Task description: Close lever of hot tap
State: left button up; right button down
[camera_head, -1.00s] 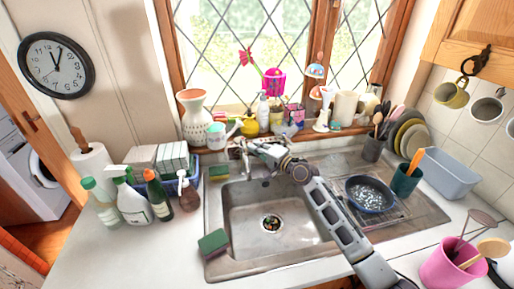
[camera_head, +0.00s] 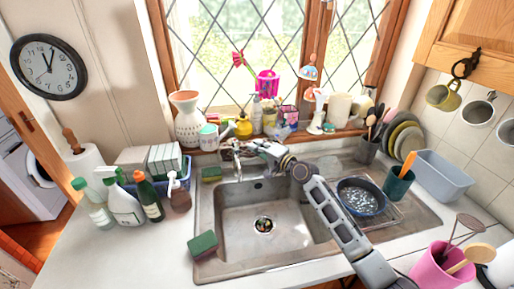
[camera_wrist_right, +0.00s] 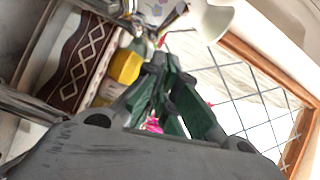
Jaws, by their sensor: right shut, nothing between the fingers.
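The chrome tap (camera_head: 237,158) stands at the back rim of the sink, below the window ledge. My right gripper (camera_head: 256,147) is just right of the tap top, close to it; whether it touches a lever I cannot tell. In the right wrist view its dark green fingers (camera_wrist_right: 166,85) are shut and empty. Metal parts of the tap (camera_wrist_right: 30,104) seem to show at the left edge there. The hot tap's lever is too small to make out, and the gripper may hide part of it. My left gripper is not in view.
The ledge behind holds a white vase (camera_head: 187,122), a yellow pot (camera_head: 244,127) and several small items close to my gripper. Bottles (camera_head: 124,207) stand left. The sink basin (camera_head: 263,215) is open below my arm.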

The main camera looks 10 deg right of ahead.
jog(key=s+d+b, duration=0.1)
jog(key=s+d, duration=0.2)
jog(key=s, duration=0.6)
jog(key=shift+s+r, duration=0.25)
jog(key=shift+s, duration=0.1)
dwell(0.4)
jog(key=shift+s, duration=0.1)
dwell(0.5)
